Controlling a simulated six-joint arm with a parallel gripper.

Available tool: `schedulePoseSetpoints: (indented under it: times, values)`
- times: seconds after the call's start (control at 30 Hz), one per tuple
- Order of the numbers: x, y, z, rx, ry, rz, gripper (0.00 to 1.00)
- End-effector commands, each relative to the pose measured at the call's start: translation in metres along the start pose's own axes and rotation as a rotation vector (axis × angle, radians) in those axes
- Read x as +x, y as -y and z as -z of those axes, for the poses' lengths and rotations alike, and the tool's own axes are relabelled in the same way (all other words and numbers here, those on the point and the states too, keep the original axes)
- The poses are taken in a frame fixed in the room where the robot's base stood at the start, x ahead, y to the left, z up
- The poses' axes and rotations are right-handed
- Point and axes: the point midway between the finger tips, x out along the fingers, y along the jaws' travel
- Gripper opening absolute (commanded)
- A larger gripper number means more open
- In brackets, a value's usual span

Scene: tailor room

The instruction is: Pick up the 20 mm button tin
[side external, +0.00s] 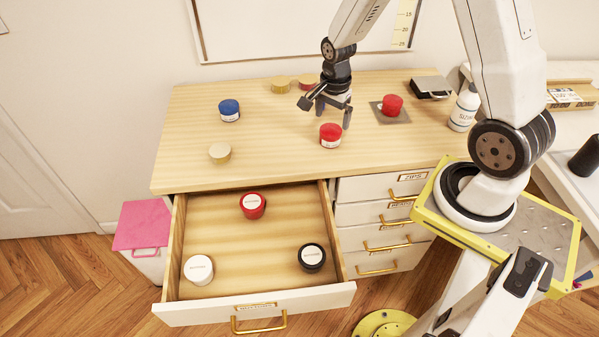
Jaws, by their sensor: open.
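Several round tins are in view, and their labels are too small to read, so I cannot tell which is the 20 mm one. A red tin (330,137) stands on the wooden top just below my gripper (333,114) in the picture. My gripper is open, points down and looks empty; its fingers appear above and behind that tin, apart from it. Another red tin (392,105) sits on a grey square pad (403,118). A blue-lidded tin (229,110) stands at the left. The open drawer holds a red tin (253,205), a white tin (198,269) and a black tin (312,257).
Tan lids or tins lie at the front left (220,152) and back (280,86), beside a reddish one (307,82). A black box (430,87) and a white bottle (464,108) stand at the right. The open drawer (250,306) juts forward. The top's left part is mostly clear.

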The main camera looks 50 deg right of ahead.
Motion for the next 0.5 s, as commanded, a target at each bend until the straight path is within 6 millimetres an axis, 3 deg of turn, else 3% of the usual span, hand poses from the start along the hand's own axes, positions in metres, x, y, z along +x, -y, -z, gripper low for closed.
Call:
schedulePoseSetpoints:
  times: [0.5]
  values:
    - [0.015,0.000,0.000,-0.001,0.000,-0.001,1.00]
